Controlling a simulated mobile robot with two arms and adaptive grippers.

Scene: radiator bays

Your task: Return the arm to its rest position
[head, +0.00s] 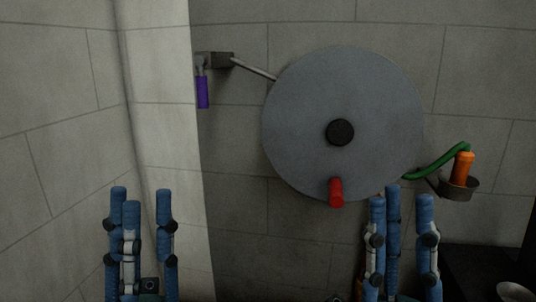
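My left gripper (140,203) points upward at the lower left. Its blue fingers stand apart with nothing between them. My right gripper (402,203) points upward at the lower right, in front of the wall just below the disc's lower right edge. Its blue fingers are also spread and empty. Neither gripper is seen holding anything. The lower parts of both arms are cut off by the bottom of the head view.
A large grey disc (300,100) with a black hub (340,132) and red handle (336,192) is on the wall. A purple handle (202,92) hangs upper left. An orange handle (463,167) stands in a dark cup (459,190). A pale pillar (165,120) is left.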

